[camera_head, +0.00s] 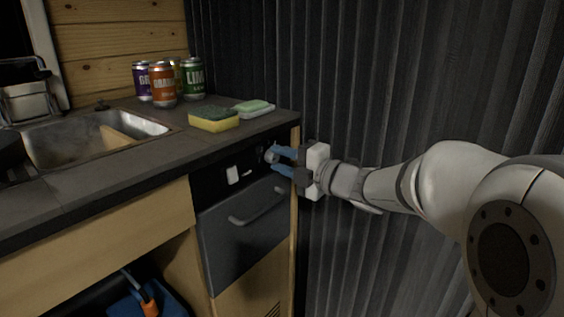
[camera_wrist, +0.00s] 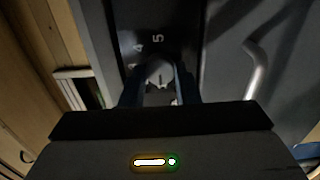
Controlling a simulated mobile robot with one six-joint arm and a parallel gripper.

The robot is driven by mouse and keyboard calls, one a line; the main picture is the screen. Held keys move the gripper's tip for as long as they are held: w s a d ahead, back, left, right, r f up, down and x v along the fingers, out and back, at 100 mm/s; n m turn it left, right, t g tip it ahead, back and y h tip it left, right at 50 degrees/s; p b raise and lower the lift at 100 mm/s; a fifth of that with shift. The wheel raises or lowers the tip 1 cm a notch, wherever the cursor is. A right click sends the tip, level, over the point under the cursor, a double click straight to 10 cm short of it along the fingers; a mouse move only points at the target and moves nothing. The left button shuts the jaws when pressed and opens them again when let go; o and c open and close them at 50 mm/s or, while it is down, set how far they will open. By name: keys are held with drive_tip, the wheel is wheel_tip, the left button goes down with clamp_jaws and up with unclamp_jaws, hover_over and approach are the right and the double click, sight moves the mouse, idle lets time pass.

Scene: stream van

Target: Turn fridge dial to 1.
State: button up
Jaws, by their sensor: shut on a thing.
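The fridge dial (camera_wrist: 159,72) is a small grey knob on the dark control panel above the fridge door. In the wrist view the numbers 5 and 4 show on the panel beyond it; a mark near 4 is unclear. My gripper (camera_wrist: 160,88) is shut on the dial, with one blue finger on each side of it. In the head view the dial (camera_head: 271,154) sits between the fingertips of my gripper (camera_head: 277,160), partly hidden. I cannot tell which number the dial points to.
The dark fridge door (camera_head: 245,235) with a curved handle (camera_head: 258,207) is below the panel. On the counter above are a sponge (camera_head: 213,119), a soap dish (camera_head: 254,110) and several cans (camera_head: 163,86). A ribbed curtain hangs behind.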

drive_tip(key=shift+r, duration=0.15)
drive_tip(key=o, duration=1)
drive_tip(key=shift+c, duration=0.2)
drive_tip(key=p+v, duration=0.2)
drive_tip(key=v, duration=0.5)
drive_tip(key=shift+s+d, duration=0.15)
drive_tip(key=shift+d, duration=0.15)
